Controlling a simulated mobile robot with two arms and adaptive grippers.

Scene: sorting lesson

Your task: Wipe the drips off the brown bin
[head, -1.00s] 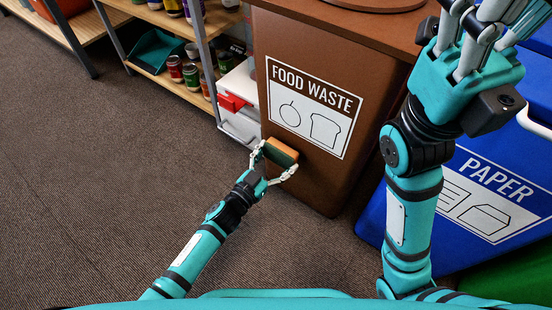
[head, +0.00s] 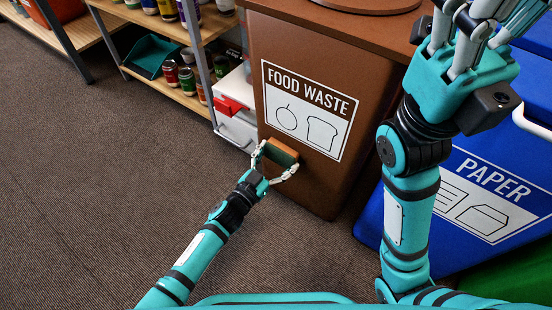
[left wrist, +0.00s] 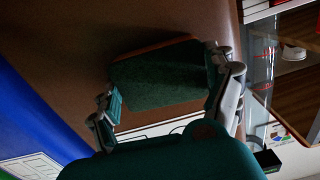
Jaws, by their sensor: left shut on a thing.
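The brown bin (head: 345,60) with a "FOOD WASTE" label stands upright at the top middle of the head view. Its brown face (left wrist: 170,25) fills much of the left wrist view. My left gripper (head: 277,164) is shut on a sponge (head: 283,151), orange-brown with a green scouring side (left wrist: 160,85). The sponge is at the bin's front, below the label's left part; its green side faces back towards my wrist. I cannot tell whether it presses on the bin. No drips can be made out. My right gripper is raised at the upper right, its fingertips cut off by the frame.
A blue "PAPER" bin (head: 470,175) stands right of the brown bin, with a green one (head: 505,270) at the lower right. A white box with a red catch (head: 235,120) and shelves of jars (head: 150,60) are left. The carpet at left is clear.

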